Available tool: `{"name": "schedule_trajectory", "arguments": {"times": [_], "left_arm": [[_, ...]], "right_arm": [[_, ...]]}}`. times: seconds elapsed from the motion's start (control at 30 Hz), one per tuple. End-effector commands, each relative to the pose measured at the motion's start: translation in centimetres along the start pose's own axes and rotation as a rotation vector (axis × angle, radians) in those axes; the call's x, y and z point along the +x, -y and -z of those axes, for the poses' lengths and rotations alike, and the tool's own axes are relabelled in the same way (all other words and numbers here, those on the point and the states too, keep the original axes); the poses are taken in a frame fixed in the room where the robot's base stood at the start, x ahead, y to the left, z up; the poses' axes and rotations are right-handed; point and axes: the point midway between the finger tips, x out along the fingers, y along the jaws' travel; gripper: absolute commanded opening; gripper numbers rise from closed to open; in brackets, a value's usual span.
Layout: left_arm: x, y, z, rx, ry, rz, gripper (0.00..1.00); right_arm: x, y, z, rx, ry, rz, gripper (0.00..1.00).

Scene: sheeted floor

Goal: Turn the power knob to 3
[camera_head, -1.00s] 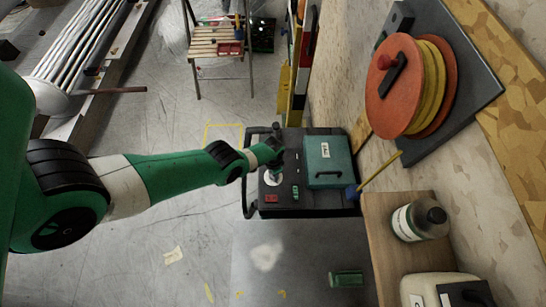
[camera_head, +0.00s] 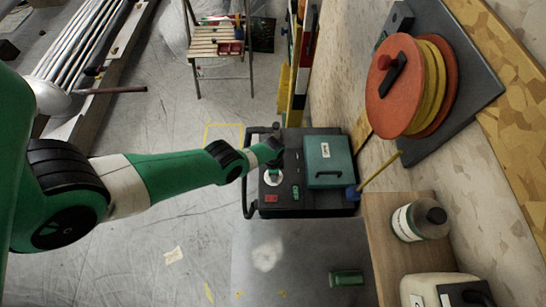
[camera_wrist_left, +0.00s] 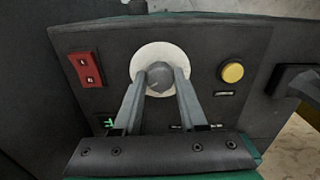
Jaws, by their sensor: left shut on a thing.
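The power knob (camera_wrist_left: 160,78) is a small grey round knob on a white dial plate (camera_wrist_left: 149,52), set in a dark panel. In the left wrist view my left gripper (camera_wrist_left: 163,80) has its two fingers on either side of the knob, shut on it. The dial's numbers are too small to read, so I cannot tell the setting. In the head view the left gripper (camera_head: 274,165) reaches down over the dark machine (camera_head: 285,205), and its arm hides part of the panel. The right gripper is not in view.
The panel also has a red switch (camera_wrist_left: 86,70) and a yellow button (camera_wrist_left: 232,72). A teal lidded box (camera_head: 327,162) sits on the machine. An orange and yellow reel (camera_head: 412,85) hangs at the right wall.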

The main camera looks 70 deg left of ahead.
Motion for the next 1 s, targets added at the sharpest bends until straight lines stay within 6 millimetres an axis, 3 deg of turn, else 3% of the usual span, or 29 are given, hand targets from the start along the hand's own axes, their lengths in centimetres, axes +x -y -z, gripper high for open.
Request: {"name": "schedule_trajectory", "arguments": {"times": [0.17, 0.2, 0.37, 0.73, 0.87, 1.0], "left_arm": [[0.1, 0.0, 0.0, 0.002, 0.0, 0.001, 0.0], [0.1, 0.0, 0.0, 0.002, 0.001, 0.001, 0.43], [0.1, 0.0, 0.0, 0.001, 0.0, 0.001, 0.71], [-0.5, 0.0, 0.0, 0.0, 0.0, 0.001, 0.71], [-2.0, 0.0, 0.0, 0.0, 0.0, 0.001, 0.71], [-4.8, 0.0, 0.0, 0.0, 0.0, 0.001, 0.71]], "right_arm": [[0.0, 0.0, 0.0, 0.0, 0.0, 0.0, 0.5], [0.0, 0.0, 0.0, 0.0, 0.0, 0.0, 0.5], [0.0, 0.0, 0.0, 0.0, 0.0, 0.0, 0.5], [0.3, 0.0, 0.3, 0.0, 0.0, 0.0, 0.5], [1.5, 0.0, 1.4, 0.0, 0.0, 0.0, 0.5], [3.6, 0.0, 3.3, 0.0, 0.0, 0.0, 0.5]]}}
